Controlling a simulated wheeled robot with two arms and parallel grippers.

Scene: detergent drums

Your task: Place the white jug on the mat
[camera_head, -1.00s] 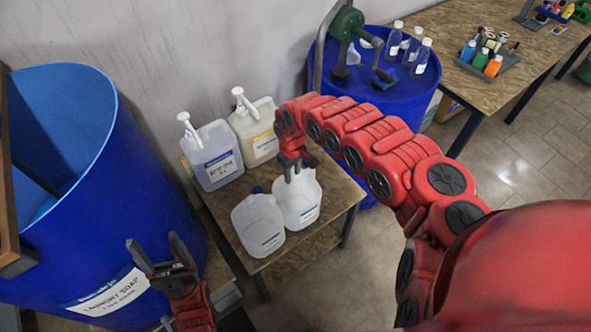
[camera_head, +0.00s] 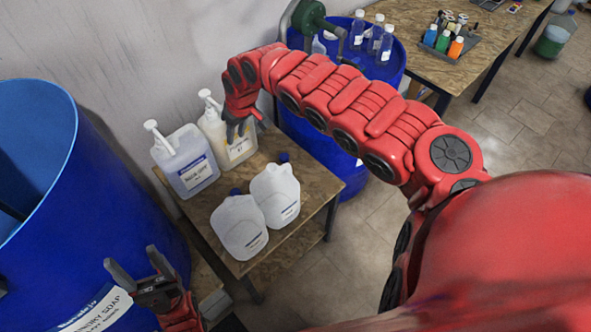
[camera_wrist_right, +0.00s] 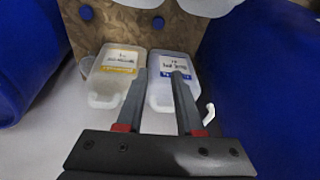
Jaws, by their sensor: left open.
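Two white jugs with blue caps stand upright side by side on a small wooden table (camera_head: 285,238), the left jug (camera_head: 240,226) and the right jug (camera_head: 275,196). Only the edges of the white jugs (camera_wrist_right: 208,5) show at the top of the right wrist view. My right gripper (camera_head: 234,134) is beyond them, by the yellow-label pump container (camera_head: 236,148). In the right wrist view its fingers (camera_wrist_right: 160,72) are apart with nothing between them. My left gripper (camera_head: 132,258) is open and empty in front of the big blue drum. I cannot make out a mat.
A blue-label pump container (camera_head: 187,162) stands at the table's back left. The big blue drum (camera_head: 95,190) fills the left side. A blue barrel (camera_head: 385,66) with bottles stands behind my right arm. A workbench (camera_head: 480,55) is at the back right.

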